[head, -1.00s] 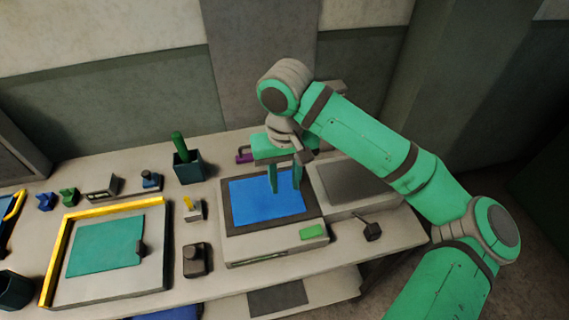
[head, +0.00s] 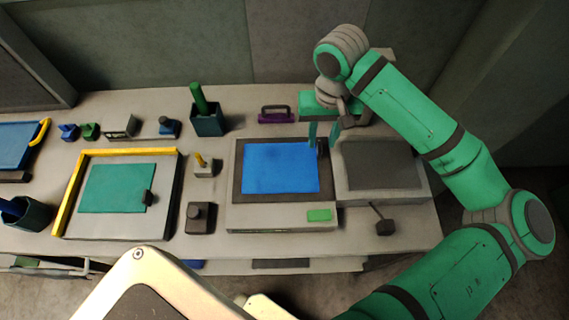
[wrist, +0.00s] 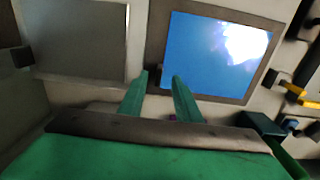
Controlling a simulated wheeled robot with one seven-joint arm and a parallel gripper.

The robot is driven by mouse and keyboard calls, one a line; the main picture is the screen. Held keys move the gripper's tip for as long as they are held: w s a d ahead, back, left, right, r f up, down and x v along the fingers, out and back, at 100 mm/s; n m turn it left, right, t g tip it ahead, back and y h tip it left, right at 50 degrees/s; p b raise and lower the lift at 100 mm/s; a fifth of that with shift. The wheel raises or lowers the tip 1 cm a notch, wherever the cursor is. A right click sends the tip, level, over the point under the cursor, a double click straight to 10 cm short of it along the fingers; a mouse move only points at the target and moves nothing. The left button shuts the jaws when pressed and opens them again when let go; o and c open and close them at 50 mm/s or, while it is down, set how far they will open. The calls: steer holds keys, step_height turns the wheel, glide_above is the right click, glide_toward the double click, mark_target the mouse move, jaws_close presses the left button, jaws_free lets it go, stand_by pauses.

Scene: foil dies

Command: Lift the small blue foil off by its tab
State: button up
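The blue foil (head: 280,168) lies flat in a dark frame on the grey press in the middle of the bench. It also shows in the wrist view (wrist: 205,55), with a bright glare on it. A small dark tab (head: 322,148) sits at its far right corner. My gripper (head: 323,142) points down at that corner, its two green fingers apart. In the wrist view my gripper (wrist: 159,76) has one finger over the foil's edge and the other over the frame side, with a gap between. The tab is mostly hidden there, and I cannot tell whether the fingers touch it.
A grey block with a dark top (head: 380,165) adjoins the press on the right. A purple handle (head: 276,114) and a dark cup with a green stick (head: 208,123) stand behind. A teal foil (head: 115,188) in a yellow-edged tray and a dark knob (head: 200,216) are left.

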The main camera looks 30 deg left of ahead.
mark_target(321, 151)
steer(key=f, duration=0.5)
steer(key=shift+s+d, duration=0.3)
steer(key=shift+s, duration=0.05)
jaws_close()
steer(key=shift+w, duration=0.2)
stand_by(0.6)
steer(key=shift+d, duration=0.15)
